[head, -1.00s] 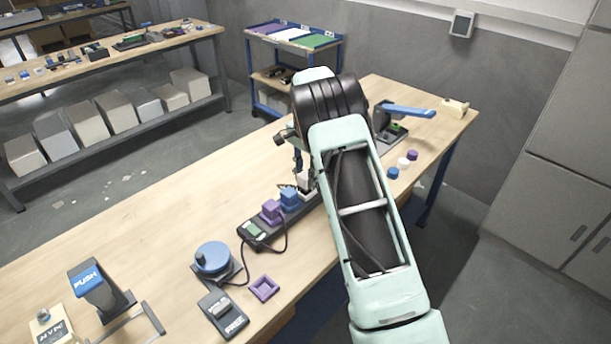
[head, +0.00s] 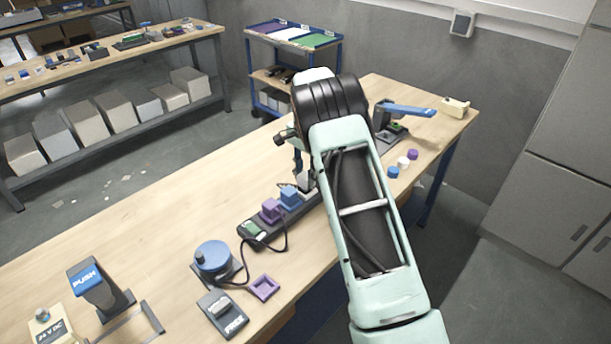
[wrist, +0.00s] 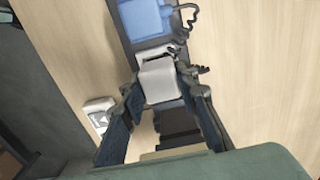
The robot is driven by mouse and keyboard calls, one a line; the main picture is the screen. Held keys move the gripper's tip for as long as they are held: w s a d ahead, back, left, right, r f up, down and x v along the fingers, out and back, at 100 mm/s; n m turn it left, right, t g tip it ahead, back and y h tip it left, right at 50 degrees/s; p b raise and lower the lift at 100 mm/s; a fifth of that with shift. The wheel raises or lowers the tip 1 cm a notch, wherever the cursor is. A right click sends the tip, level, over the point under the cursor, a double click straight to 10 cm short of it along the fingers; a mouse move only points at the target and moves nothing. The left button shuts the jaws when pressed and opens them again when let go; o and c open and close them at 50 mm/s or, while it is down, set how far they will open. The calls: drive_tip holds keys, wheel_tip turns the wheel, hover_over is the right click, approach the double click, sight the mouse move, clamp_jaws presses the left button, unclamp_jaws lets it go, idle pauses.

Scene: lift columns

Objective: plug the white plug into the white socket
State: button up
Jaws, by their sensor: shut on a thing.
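The white plug (wrist: 160,82) is between the two dark fingers of my gripper (wrist: 160,88) in the wrist view, and the gripper is shut on it. The white socket (wrist: 156,51) shows as a pale rim on the dark power strip, just beyond the plug. The plug overlaps the socket in this view, and I cannot tell whether it is seated or above it. In the head view my gripper (head: 301,165) is over the far right end of the strip (head: 250,236), and my arm hides much of the plug and socket.
A blue plug (head: 289,197) and a purple plug (head: 270,209) stand in the strip beside the white socket. A black cable (head: 286,241) loops in front. A blue round knob (head: 213,257) and a purple square frame (head: 265,288) are nearer. Free tabletop lies behind the strip.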

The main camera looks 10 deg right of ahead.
sight(305, 175)
drive_tip(key=shift+f+b, duration=0.35)
drive_tip(key=shift+f, duration=0.4)
idle(0.3)
drive_tip(key=o, duration=1.2)
drive_tip(key=shift+c, duration=0.2)
drive_tip(key=shift+o, duration=0.2)
drive_tip(key=shift+o, duration=0.7)
drive_tip(key=shift+r, duration=0.15)
drive_tip(key=shift+r+p, duration=2)
drive_tip(key=shift+r, duration=1.45)
